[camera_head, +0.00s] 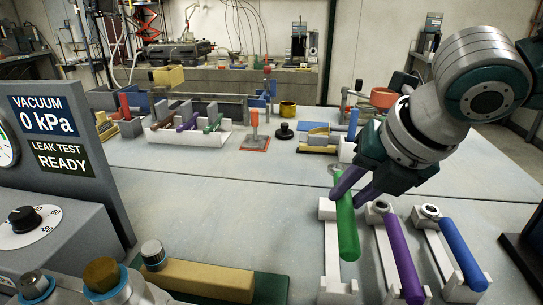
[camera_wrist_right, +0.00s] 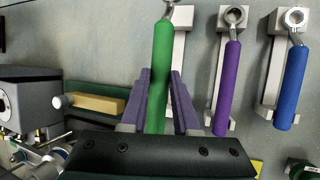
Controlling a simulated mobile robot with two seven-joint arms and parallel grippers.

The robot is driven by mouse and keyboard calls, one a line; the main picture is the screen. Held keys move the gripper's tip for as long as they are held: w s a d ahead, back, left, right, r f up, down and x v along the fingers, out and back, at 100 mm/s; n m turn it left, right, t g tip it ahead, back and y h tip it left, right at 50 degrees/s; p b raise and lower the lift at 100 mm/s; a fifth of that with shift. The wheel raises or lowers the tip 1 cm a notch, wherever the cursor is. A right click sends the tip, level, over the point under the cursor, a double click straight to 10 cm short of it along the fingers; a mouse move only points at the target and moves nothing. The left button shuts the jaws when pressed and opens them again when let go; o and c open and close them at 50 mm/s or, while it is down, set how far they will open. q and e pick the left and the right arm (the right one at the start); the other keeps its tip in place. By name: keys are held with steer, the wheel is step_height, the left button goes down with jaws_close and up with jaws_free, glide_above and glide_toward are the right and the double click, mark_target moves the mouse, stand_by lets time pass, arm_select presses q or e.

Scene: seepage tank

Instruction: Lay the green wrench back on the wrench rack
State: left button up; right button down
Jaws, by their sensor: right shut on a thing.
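The green wrench (camera_head: 347,225) is held between the purple fingers of my right gripper (camera_head: 356,186). In the right wrist view the green wrench (camera_wrist_right: 161,70) runs lengthwise between the fingers (camera_wrist_right: 160,80), its metal head at the top edge. The wrench rack has white cradles; the leftmost cradle (camera_head: 331,262) is empty and partly hidden behind the green handle. In the wrist view this cradle (camera_wrist_right: 183,50) lies just right of the handle. I cannot tell the wrench's exact height above it. The purple wrench (camera_head: 402,255) and blue wrench (camera_head: 461,250) lie in the other cradles. My left gripper is not in view.
A grey panel (camera_head: 60,130) with a gauge and knob stands at the left. A tan block (camera_head: 205,280) on a green mat is at the front. A white tray (camera_head: 185,138) and a red-handled tool (camera_head: 255,130) stand farther back. The middle of the table is clear.

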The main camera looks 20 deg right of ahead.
mark_target(349, 245)
step_height(349, 245, down, 8)
steer(key=b, duration=0.3)
steer(key=shift+r, duration=0.25)
steer(key=shift+f, duration=0.25)
steer(key=c, duration=0.6)
jaws_free()
steer(key=p+v, duration=0.2)
steer(key=v, duration=0.8)
